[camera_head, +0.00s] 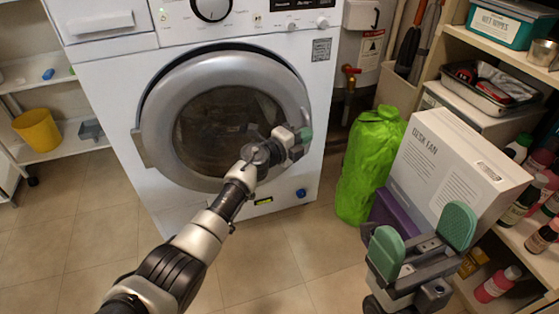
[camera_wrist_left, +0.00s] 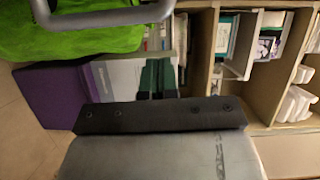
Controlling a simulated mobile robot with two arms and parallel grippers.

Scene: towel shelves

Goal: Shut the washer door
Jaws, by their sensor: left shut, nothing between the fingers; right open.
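The white washer (camera_head: 105,110) stands at the back with its round grey door (camera_head: 160,120) over the opening. The door looks close to the front panel, with a dark gap along its upper left rim; I cannot tell whether it is latched. My left gripper (camera_head: 305,134) is at the door's right edge, its arm crossing the lower right of the door. Its green fingertips are together and empty, and they also show in the left wrist view (camera_wrist_left: 158,77). I cannot tell whether it touches the door. My right gripper (camera_head: 421,238) is open and empty at the lower right.
A green bag (camera_head: 370,165) stands right of the washer, beside a white fan box (camera_head: 450,165) on a purple box (camera_head: 395,215). Wooden shelves (camera_head: 500,55) with bottles line the right. A yellow bucket (camera_head: 38,130) is on a left shelf. The tiled floor in front is clear.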

